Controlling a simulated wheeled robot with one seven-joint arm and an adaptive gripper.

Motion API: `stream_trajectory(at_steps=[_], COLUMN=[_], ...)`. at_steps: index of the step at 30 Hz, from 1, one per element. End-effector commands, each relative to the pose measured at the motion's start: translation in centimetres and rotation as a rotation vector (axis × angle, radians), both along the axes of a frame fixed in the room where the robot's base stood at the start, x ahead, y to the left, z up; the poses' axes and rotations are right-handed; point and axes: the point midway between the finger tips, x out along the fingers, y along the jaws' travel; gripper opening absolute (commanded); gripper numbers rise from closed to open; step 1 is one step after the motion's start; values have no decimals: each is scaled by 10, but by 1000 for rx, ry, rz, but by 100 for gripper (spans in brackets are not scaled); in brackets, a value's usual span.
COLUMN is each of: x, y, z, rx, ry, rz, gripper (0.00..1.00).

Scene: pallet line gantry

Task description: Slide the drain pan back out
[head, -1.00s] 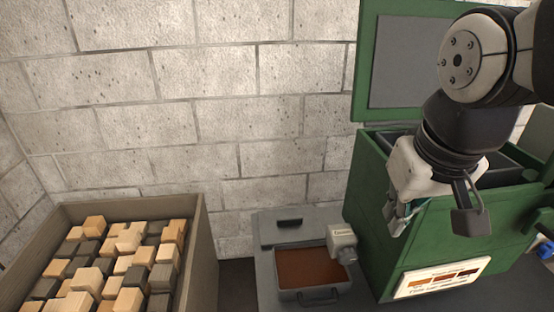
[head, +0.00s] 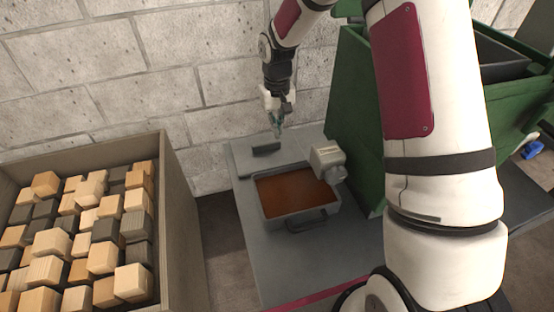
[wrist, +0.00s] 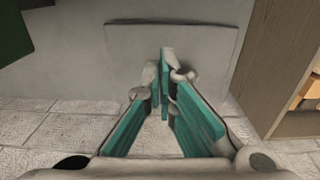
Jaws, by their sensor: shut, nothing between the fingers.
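The drain pan (head: 272,220) is a grey open tray with brown liquid in it. It sits on the grey bench, with a dark handle (head: 306,221) on its front side. A pale drain spout (head: 327,157) from the green tank overhangs the pan's back right corner. My gripper (head: 277,134) is shut and empty, above the back of the bench behind the pan and apart from the handle. In the wrist view its teal fingers (wrist: 165,108) are closed over grey surface and pale floor; the pan does not show there.
A flat grey plate with a dark grip (head: 265,149) lies behind the pan. The green tank (head: 352,110) stands at right, partly hidden by my arm. A wooden bin (head: 180,210) of blocks stands at left. The bench (head: 285,265) is clear in front of the pan.

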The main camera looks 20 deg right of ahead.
Motion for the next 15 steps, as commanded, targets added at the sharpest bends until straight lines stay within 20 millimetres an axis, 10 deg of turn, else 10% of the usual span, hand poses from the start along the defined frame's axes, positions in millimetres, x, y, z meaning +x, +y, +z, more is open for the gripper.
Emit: stream_trajectory(at_steps=[15], x=[6], y=[2], z=[-76], rx=[11], ry=[16], rz=[-4], gripper=[0])
